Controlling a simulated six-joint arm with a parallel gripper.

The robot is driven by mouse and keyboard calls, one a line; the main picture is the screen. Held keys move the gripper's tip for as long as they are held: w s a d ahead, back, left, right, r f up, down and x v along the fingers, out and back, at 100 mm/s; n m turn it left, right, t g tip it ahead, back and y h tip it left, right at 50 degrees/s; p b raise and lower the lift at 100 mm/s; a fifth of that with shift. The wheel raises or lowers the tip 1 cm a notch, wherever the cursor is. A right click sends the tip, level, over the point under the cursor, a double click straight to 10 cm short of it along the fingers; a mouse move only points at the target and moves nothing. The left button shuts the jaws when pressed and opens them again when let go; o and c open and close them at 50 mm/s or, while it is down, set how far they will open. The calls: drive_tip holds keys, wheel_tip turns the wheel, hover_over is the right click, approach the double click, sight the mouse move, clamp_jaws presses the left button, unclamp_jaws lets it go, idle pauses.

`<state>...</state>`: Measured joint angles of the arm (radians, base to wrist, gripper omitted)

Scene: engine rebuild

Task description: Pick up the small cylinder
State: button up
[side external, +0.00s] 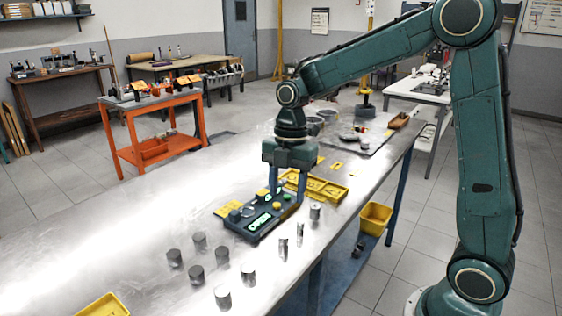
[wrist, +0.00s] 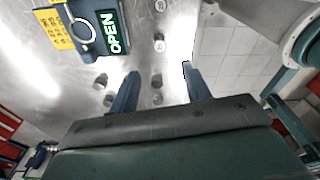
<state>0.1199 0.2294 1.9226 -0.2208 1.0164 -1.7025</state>
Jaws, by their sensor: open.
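Several metal cylinders stand on the bench. The slimmest are two pale upright ones, one (side external: 283,249) nearer the camera and one (side external: 299,233) farther back; I cannot tell which one the task means. A wider grey cylinder (side external: 315,211) stands behind them. Darker, squat cylinders (side external: 196,274) and two pale, wider ones (side external: 223,298) stand at the front left. My gripper (side external: 286,190) points down above the dark panel, open and empty. In the wrist view, cylinders (wrist: 159,40) lie in a line beyond and between the fingers of my gripper (wrist: 159,70).
The dark panel (side external: 256,224) has a green lit "OPEN" sign and knobs. A yellow divided tray (side external: 325,191) lies behind it. The metal bench (side external: 110,225) is bare at left.

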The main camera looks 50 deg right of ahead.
sight(283, 236)
drive_tip(key=shift+s+a+f, duration=0.1)
drive_tip(key=shift+a+f, duration=0.05)
drive_tip(key=shift+f, duration=1.15)
drive_tip(key=shift+w+a+f, duration=0.1)
drive_tip(key=shift+a+f, duration=0.05)
drive_tip(key=shift+f, duration=1.2)
drive_tip(key=shift+s+a+f, duration=0.1)
drive_tip(key=shift+a+f, duration=0.05)
drive_tip(key=shift+f, duration=1.15)
drive_tip(key=shift+a+f, duration=0.2)
drive_tip(key=shift+f, duration=1.1)
drive_tip(key=shift+a+f, duration=0.15)
drive_tip(key=shift+f, duration=1.1)
clamp_jaws()
